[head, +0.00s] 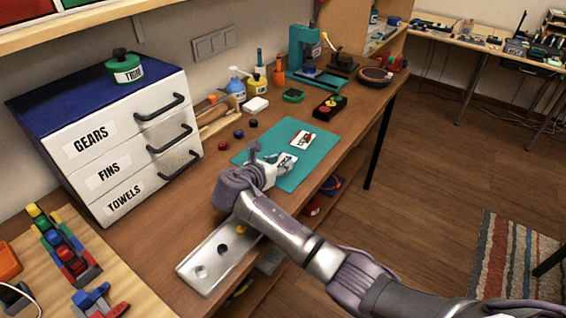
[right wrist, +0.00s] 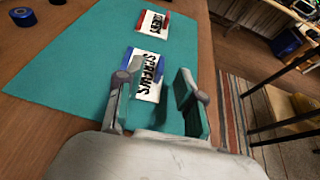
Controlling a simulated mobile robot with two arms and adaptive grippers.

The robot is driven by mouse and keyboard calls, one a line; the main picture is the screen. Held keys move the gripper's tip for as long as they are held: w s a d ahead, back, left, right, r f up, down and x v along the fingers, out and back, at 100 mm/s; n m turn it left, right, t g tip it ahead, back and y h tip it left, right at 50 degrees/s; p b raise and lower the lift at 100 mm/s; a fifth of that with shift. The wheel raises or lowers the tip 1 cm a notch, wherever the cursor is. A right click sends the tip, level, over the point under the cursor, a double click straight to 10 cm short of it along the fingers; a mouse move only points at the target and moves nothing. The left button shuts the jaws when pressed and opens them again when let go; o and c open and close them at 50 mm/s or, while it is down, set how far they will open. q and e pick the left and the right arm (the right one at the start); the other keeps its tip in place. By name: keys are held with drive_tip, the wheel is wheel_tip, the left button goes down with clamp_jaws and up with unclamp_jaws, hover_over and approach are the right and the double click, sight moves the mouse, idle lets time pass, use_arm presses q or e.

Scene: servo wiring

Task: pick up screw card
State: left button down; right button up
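The screw card (right wrist: 150,75) is white with a blue edge and black "SCREWS" lettering, lying on the teal mat (right wrist: 60,80). In the head view the card (head: 289,158) is partly hidden by my right gripper. My right gripper (right wrist: 157,90) is open, with its two fingers spread to either side of the card's near part. Nothing is held between the fingers, and I cannot tell how far they are above the mat. In the head view the right gripper (head: 274,163) is over the mat's near part. My left gripper is not in view.
A second card (head: 302,140) with red on it lies farther along the mat. Several small round caps (head: 238,134) lie left of the mat. A red and black box (head: 329,106) stands beyond it. A white drawer unit (head: 110,140) stands at left, and a metal plate (head: 215,262) lies nearer.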

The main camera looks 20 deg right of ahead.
sight(289, 158)
drive_tip(key=x, duration=0.3)
drive_tip(key=shift+w+d+f, duration=0.15)
drive_tip(key=shift+d+f, duration=0.05)
drive_tip(key=shift+d, duration=0.15)
clamp_jaws()
drive_tip(key=shift+r, duration=0.2)
